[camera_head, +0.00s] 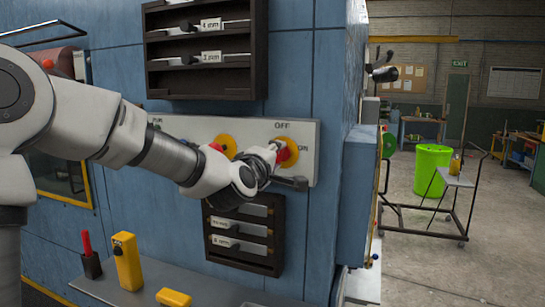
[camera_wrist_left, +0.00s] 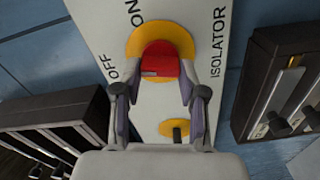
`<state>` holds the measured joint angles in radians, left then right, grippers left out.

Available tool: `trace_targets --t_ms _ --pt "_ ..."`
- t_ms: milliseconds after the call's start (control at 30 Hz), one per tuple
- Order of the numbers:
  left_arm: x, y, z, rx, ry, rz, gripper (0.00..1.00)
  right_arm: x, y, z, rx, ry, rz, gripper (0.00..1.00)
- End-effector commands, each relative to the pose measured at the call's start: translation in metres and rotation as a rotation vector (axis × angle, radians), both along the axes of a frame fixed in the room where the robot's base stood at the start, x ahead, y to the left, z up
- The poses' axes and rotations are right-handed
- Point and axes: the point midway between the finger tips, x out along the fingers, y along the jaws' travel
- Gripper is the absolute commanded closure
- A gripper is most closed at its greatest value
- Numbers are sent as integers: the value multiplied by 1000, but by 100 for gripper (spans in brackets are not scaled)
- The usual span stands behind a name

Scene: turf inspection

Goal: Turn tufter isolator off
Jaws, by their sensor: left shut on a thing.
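The isolator is a red rotary handle (camera_wrist_left: 160,62) on a yellow disc (camera_wrist_left: 160,36). The wrist view shows the word ISOLATOR; the rest of the name is out of sight. My left gripper (camera_head: 276,153) is at this handle, its fingers on either side and shut on it in the left wrist view (camera_wrist_left: 160,80). The gripper partly hides the handle in the head view, so its exact angle is unclear. My right gripper is not in view.
A second red handle on a yellow disc (camera_head: 226,144) sits left on the panel, partly behind my arm. Dark label racks hang above (camera_head: 205,85) and below (camera_head: 243,240). A ledge (camera_head: 215,290) below holds yellow items. Open floor with a cart (camera_head: 420,232) lies right.

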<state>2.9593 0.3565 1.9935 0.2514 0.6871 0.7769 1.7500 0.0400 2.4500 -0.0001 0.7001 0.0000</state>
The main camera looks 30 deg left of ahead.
Motion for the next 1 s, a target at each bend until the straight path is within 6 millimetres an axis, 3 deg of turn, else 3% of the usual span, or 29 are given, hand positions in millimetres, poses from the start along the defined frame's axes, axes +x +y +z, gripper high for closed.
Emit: trace_targets --t_ms 400,967,1000 --pt "0 0 2 -214 -56 0 93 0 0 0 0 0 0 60" --pt "0 1 5 -248 -70 0 93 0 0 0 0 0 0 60" --pt "0 1 5 -248 -70 0 51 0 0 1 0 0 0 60"
